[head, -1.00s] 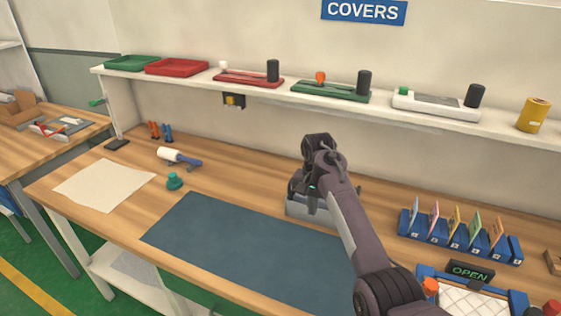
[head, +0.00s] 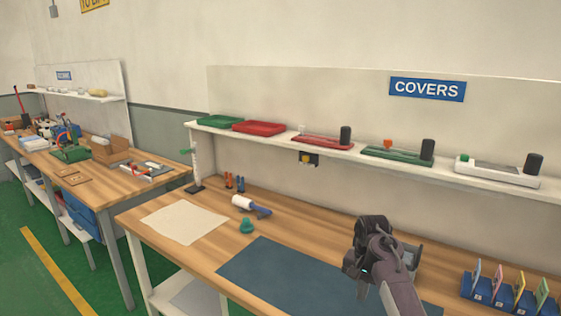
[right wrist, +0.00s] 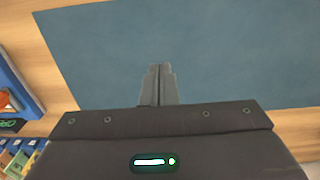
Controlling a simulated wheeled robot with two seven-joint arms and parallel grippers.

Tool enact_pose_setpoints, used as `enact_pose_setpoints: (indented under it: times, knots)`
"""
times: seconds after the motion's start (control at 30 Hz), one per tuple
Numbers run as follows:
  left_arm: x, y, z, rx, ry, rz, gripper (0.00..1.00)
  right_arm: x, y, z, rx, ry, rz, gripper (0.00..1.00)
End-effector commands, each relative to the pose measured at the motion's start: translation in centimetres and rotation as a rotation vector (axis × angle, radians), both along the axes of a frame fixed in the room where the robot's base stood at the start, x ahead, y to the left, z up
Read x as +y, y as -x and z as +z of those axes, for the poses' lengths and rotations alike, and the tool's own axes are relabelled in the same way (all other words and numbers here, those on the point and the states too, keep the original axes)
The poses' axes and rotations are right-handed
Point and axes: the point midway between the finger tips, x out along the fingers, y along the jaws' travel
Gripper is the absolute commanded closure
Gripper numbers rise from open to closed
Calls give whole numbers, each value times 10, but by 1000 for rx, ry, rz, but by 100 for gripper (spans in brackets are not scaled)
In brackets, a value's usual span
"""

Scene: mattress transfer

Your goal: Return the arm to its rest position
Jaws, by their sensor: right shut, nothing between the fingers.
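My right gripper (head: 362,287) is above the right part of the dark blue mat (head: 275,268) on the workbench in the head view. In the right wrist view its two fingers (right wrist: 158,84) are together with nothing between them, and the blue mat (right wrist: 215,45) lies below them. My right arm comes in from the bottom right of the head view and hides part of the bench behind it. My left gripper is not in view.
A cream sheet (head: 184,222), a white roller (head: 243,203) and a teal knob (head: 246,227) lie left of the mat. A blue rack (head: 505,297) stands at right. A shelf (head: 375,158) with trays runs along the wall. A second bench (head: 140,187) is at left.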

Motion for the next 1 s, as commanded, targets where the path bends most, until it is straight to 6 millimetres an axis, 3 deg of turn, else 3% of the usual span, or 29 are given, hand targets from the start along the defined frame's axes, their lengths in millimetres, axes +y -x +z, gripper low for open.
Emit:
enact_pose_setpoints:
  times: [0.37,0.57,0.77,1.0]
  knots:
    - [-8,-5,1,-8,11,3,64,-7,28,-36,-31,17,64,100]
    - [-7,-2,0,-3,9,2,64,-11,58,-62,-61,34,130,100]
    - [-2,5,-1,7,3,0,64,-14,112,-91,-104,60,243,100]
    - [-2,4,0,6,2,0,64,-8,202,-103,-169,90,427,100]
